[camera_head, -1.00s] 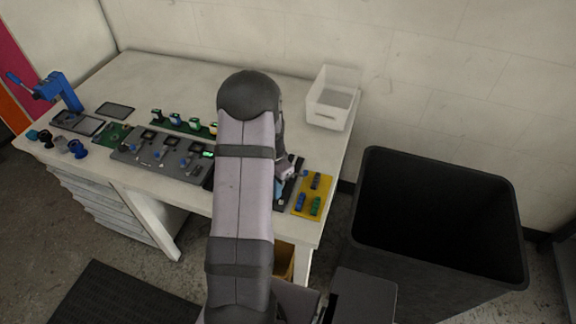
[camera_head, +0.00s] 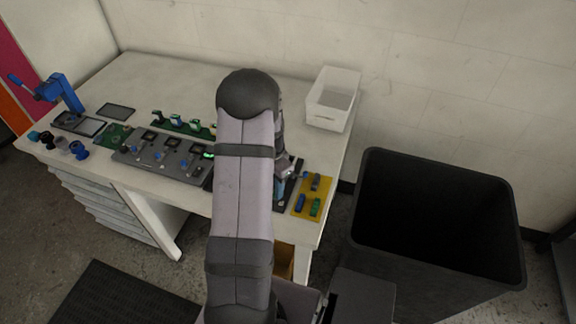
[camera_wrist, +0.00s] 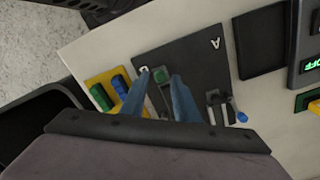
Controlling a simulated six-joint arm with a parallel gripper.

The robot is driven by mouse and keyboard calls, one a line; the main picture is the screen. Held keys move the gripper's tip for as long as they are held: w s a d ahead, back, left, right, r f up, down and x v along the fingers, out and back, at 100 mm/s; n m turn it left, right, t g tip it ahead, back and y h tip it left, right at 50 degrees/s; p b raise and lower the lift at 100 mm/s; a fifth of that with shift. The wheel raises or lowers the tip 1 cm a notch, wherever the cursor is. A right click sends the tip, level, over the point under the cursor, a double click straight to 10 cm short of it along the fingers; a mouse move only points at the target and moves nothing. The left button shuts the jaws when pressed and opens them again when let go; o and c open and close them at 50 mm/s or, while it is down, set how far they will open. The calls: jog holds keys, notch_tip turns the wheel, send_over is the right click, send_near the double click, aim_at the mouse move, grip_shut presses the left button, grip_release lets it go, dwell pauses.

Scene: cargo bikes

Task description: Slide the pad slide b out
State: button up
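In the wrist view a dark plate (camera_wrist: 190,55) carries a white letter A at one end. A small white mark, too small to read, lies near its other end. My gripper (camera_wrist: 160,75) has its two blue fingers spread over that marked end. A small green block with a dark part below it (camera_wrist: 160,92) shows between the fingers; I take this as pad slide b. Gaps seem to show beside it, and contact cannot be made out. A slide with a blue knob (camera_wrist: 240,116) lies on the A side. In the head view my arm hides most of the plate.
A yellow tray (camera_head: 327,184) with several coloured blocks lies right beside the plate. A grey panel with blue-knobbed levers (camera_head: 135,151) is to the left. A white bin (camera_head: 330,117) stands at the back right, and a large black bin (camera_head: 372,215) stands right of the table.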

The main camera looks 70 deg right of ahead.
jog(key=shift+r+p, duration=1)
jog(key=shift+r, duration=0.55)
jog(key=shift+r+p, duration=1.25)
jog(key=shift+r, duration=0.3)
